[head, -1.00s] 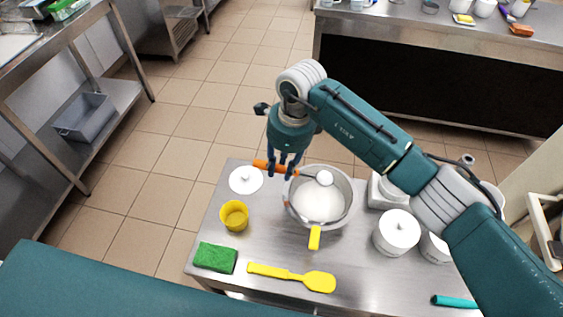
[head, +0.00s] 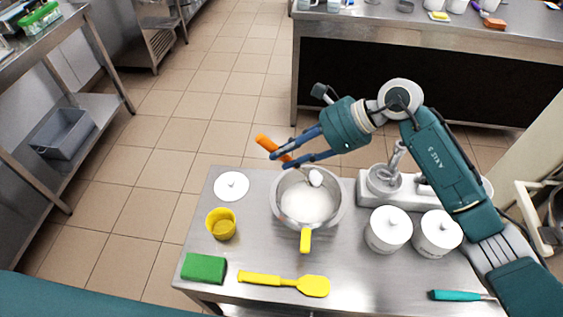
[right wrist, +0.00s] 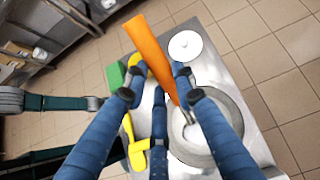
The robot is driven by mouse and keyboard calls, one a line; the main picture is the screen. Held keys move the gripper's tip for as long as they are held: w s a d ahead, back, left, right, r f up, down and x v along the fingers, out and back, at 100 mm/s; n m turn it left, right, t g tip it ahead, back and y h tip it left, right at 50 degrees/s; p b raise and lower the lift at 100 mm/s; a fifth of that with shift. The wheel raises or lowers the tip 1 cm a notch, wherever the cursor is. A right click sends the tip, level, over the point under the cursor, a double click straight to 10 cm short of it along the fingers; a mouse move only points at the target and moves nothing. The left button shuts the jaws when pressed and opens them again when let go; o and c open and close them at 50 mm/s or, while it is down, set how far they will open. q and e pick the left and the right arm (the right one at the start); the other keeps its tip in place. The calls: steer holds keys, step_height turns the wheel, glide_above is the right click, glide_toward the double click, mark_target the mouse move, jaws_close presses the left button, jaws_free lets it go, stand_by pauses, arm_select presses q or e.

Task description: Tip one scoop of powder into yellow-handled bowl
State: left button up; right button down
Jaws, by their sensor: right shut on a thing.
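The steel bowl with the yellow handle (head: 306,240) stands on the steel table, with white powder (head: 303,201) inside. My right gripper (head: 280,157) is shut on the orange handle of a scoop (head: 266,144), at the bowl's upper left. The scoop's head (head: 316,178) is over the bowl's far part and looks white; I cannot tell if powder is still in it or whether it touches the powder. In the right wrist view the orange handle (right wrist: 149,50) runs between the blue fingers, with the bowl (right wrist: 236,101) beyond. My left gripper is not in view.
On the table are a white lid (head: 231,186), yellow cup (head: 221,224), green sponge (head: 204,268) and yellow spatula (head: 284,283). A steel-bowled device (head: 384,179) stands behind the canisters.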

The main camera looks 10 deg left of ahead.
steer(key=shift+d+y+b, duration=0.5)
steer(key=shift+y+b, duration=0.1)
steer(key=shift+b, duration=0.65)
steer(key=d+y+b, duration=0.1)
steer(key=b, duration=0.2)
steer(key=d+r+y+b, duration=0.1)
steer(key=d+y+b, duration=0.1)
steer(key=b, duration=0.2)
steer(key=shift+d+r+y+b, duration=0.2)
steer(key=shift+d+y+b, duration=0.15)
steer(key=shift+b, duration=0.65)
steer(key=shift+r, duration=0.15)
